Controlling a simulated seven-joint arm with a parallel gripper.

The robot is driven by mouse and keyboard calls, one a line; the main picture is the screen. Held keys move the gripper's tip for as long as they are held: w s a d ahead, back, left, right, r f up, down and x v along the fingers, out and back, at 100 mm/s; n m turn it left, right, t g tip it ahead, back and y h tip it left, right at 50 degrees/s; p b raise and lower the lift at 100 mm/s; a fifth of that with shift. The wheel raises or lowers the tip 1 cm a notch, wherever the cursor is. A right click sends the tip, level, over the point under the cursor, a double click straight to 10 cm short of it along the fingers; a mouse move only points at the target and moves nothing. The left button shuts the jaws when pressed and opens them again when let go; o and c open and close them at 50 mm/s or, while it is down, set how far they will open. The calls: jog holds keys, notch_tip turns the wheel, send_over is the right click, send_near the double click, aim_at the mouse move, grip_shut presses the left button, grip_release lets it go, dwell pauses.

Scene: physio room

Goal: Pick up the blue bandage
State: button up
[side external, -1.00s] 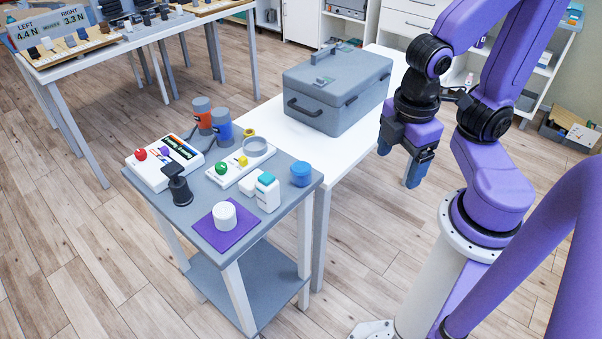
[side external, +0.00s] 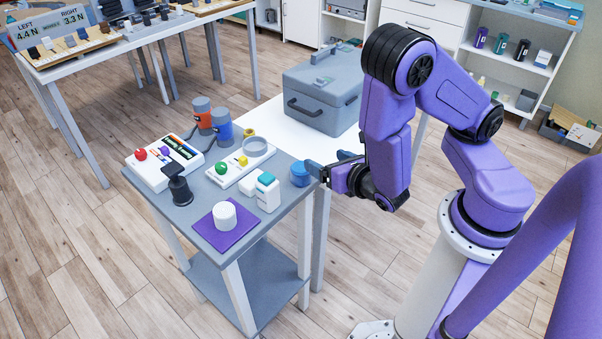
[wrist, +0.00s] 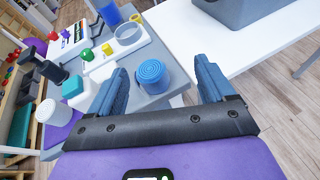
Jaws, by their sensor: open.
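The blue bandage (side external: 300,173) is a short upright roll near the right corner of the grey cart top (side external: 205,195). In the wrist view its spiral-wound top (wrist: 152,72) shows between my two blue fingers. My gripper (side external: 330,164) is open and reaches in from the right in the side view, its fingertips close to the bandage. In the wrist view the gripper (wrist: 165,80) has one finger to the left of the roll and one to the right, with a wider gap on the right. I cannot tell whether a finger touches it.
A white bottle with a teal cap (side external: 266,192) stands close left of the bandage. A white roll (side external: 224,215) sits on a purple cloth (side external: 238,240). A grey case (side external: 325,95) stands on the white table behind. The cart's edge is beside the bandage.

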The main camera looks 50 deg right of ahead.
aim_at(305, 171)
jog(key=shift+w+a+f+n+y, duration=0.15)
jog(key=shift+w+f+n+y, duration=0.5)
jog(key=shift+w+f, duration=1)
jog(key=shift+w+a+f+n+y, duration=0.1)
jog(key=shift+w+f+n+y, duration=0.35)
jog(key=shift+w+f+n, duration=0.8)
jog(key=shift+w+f+m, duration=0.25)
jog(key=shift+w+m, duration=0.15)
jog(key=c, duration=1.1)
